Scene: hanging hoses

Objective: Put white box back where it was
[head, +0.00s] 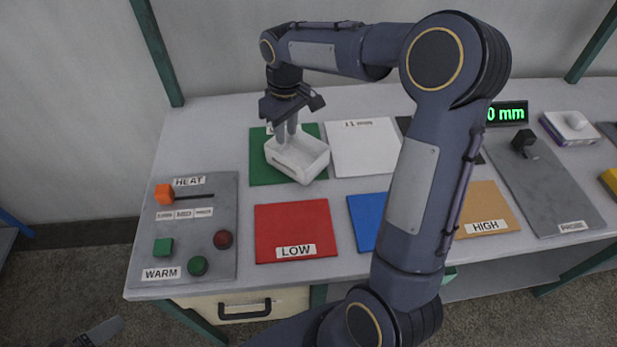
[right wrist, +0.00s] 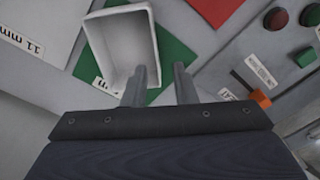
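The white box (head: 307,164), an open-topped tray, is over the green mat (head: 262,170) at the back left of the table. Whether it rests flat there is hard to tell. My right gripper (head: 287,131) points down at its back left side. In the right wrist view, the fingers (right wrist: 160,66) are apart, one over the inside of the white box (right wrist: 123,45) and one outside its wall, with space between them. A grey part at the lower left edge seems to be my left gripper (head: 97,332); its fingers cannot be made out.
A white mat (head: 362,147) lies right of the green one. A red LOW mat (head: 293,223), a blue mat (head: 362,218) and an orange HIGH mat (head: 487,200) lie in front. A grey control panel (head: 205,235) with knobs is left. My right arm hides the table's middle.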

